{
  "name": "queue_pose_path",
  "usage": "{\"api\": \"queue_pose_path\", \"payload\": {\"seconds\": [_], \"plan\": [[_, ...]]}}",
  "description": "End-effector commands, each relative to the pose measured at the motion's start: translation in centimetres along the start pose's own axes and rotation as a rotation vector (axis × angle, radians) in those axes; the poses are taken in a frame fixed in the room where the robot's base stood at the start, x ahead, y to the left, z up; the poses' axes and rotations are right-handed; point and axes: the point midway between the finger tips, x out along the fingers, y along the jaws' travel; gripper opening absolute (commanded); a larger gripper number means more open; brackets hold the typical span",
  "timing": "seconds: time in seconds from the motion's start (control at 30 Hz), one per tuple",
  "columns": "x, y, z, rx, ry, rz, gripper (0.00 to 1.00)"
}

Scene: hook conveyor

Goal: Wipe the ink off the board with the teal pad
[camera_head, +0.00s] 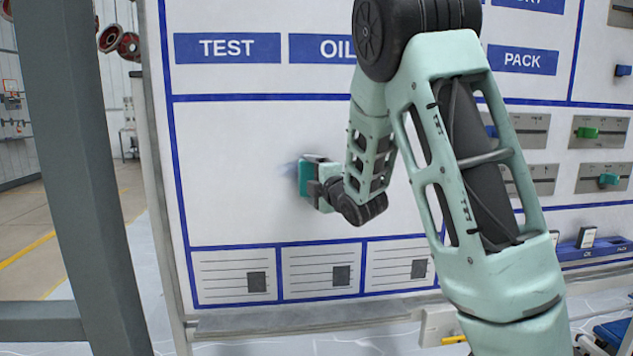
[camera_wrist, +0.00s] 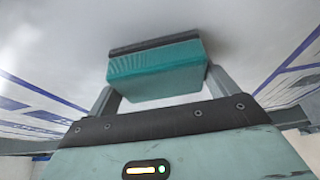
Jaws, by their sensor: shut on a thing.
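The teal pad (camera_head: 304,178) is held in my gripper (camera_head: 317,183) against or very close to the white board (camera_head: 235,135). The wrist view shows the teal pad (camera_wrist: 157,68) between the two grey fingers of my gripper (camera_wrist: 158,82), its dark face towards the board (camera_wrist: 230,20). Whatever lies behind the pad and arm is hidden.
Blue labels such as TEST (camera_head: 228,48) run along the board's top. Printed cards (camera_head: 235,275) line its bottom above a grey ledge (camera_head: 300,318). Slider panels (camera_head: 600,132) are at the right. A grey post (camera_head: 75,150) stands at the left.

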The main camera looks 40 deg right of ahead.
Motion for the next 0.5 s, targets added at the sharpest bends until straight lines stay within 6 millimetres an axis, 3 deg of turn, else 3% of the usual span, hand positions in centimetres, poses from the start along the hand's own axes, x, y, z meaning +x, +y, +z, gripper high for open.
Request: {"api": "queue_pose_path", "payload": {"seconds": [0.2, 0.5], "plan": [[0.9, 0.0, -1.8, 0.0, 0.002, 0.002, 0.61], [1.4, 0.0, -2.8, 0.001, 0.002, 0.002, 0.61]]}}
